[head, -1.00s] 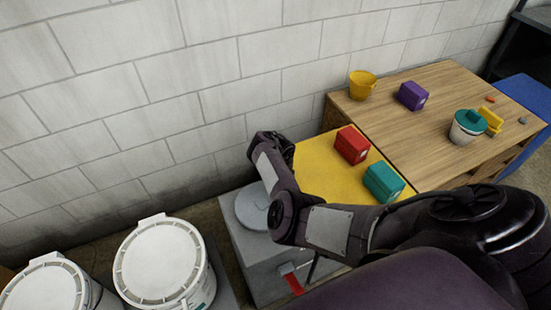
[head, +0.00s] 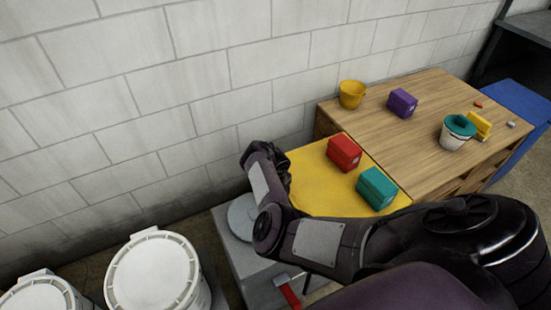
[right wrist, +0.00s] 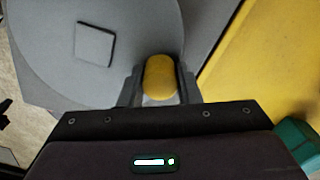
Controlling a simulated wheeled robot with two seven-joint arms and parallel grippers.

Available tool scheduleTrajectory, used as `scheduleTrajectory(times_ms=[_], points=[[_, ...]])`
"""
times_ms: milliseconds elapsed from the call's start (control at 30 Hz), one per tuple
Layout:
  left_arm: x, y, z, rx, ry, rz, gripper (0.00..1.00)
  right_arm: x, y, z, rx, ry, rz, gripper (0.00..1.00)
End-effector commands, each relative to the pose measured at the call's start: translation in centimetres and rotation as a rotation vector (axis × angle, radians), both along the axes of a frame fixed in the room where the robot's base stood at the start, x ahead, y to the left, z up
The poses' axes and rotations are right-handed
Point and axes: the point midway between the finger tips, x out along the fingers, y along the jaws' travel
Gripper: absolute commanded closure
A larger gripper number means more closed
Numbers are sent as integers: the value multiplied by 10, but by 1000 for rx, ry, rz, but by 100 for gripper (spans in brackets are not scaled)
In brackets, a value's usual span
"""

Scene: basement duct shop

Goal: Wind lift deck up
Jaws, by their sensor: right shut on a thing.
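The lift deck is a yellow platform (head: 315,178) beside the wooden bench, carrying a red box (head: 344,153) and a teal box (head: 376,188). To its left is a grey housing (head: 230,240) with a round grey crank disc (head: 243,217) on top, partly behind my right arm. In the right wrist view the disc (right wrist: 45,45) bears a yellow knob (right wrist: 160,75), and my right gripper (right wrist: 160,88) is shut on that knob. The deck (right wrist: 250,75) also shows there at the right. In the head view my right fingers are hidden by the wrist. My left gripper is out of view.
The wooden bench (head: 420,135) holds a yellow bucket (head: 352,95), a purple box (head: 402,103) and a white tub (head: 455,138). White lidded buckets (head: 153,272) stand at lower left. A red-handled lever (head: 290,296) is on the housing's front. A block wall is behind.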

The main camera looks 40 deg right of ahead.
Motion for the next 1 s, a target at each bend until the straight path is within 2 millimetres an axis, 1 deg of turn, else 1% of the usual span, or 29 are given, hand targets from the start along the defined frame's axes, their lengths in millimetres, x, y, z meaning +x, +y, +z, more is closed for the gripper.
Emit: scheduleTrajectory(times_ms=[33,67,200,467,567,900,1000], points=[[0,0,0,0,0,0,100,-1,0,0,2,3,-6,100],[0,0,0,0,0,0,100,-1,0,0,2,3,-6,66],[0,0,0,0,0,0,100,-1,0,0,1,2,-4,48],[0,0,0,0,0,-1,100,-1,0,0,1,1,-2,48],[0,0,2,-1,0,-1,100,0,0,7,0,0,-2,48],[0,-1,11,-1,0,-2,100,0,0,62,0,0,-4,48],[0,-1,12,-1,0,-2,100,0,0,72,1,0,-3,48]])
